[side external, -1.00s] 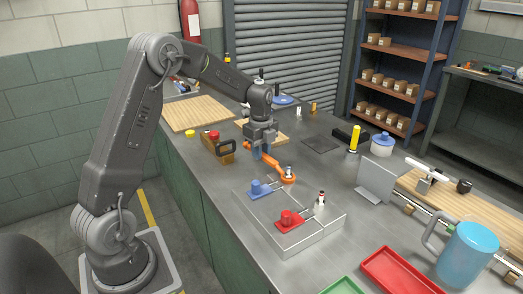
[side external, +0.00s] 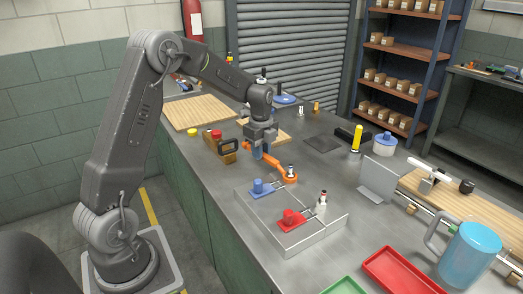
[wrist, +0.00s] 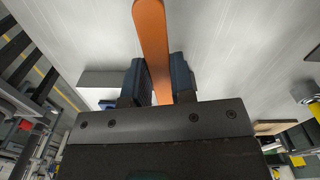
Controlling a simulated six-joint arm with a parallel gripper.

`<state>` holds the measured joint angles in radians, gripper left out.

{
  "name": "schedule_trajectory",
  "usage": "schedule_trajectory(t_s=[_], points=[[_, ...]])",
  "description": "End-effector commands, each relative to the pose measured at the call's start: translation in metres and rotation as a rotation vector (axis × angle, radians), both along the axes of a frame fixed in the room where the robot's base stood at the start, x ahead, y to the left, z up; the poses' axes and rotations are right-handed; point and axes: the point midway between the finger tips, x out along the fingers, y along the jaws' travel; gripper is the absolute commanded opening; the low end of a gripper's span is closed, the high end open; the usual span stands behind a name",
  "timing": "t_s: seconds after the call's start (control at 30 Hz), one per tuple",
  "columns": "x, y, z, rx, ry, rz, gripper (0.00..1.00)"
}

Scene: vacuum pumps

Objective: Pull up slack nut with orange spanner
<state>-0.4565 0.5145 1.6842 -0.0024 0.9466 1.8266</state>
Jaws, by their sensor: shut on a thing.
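The orange spanner (side external: 278,167) is in my gripper (side external: 263,151), which is shut on its handle. Its head is at the back corner of the grey fixture plate (side external: 296,238), by a metal stud with a nut (side external: 291,169). I cannot tell whether the jaw is seated around the nut. A second stud with a nut (side external: 322,201) stands upright at the plate's right side, clear of the spanner. In the wrist view the orange handle (wrist: 152,40) runs up between my dark blue fingers; its head is out of frame.
A blue clamp (side external: 259,187) and a red clamp (side external: 291,218) sit on the plate. A grey upright plate (side external: 378,180), a red tray (side external: 398,271) and a blue jug (side external: 470,252) stand to the right. A brown block with a handle (side external: 228,150) is left of my gripper.

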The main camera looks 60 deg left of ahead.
Motion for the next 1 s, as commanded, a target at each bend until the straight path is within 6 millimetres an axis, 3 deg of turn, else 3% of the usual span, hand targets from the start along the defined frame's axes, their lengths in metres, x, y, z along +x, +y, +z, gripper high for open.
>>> schedule_trajectory(t_s=[1.0], points=[[-0.0018,-0.0017,0.0024,-0.002,-0.019,0.07,0.0]])
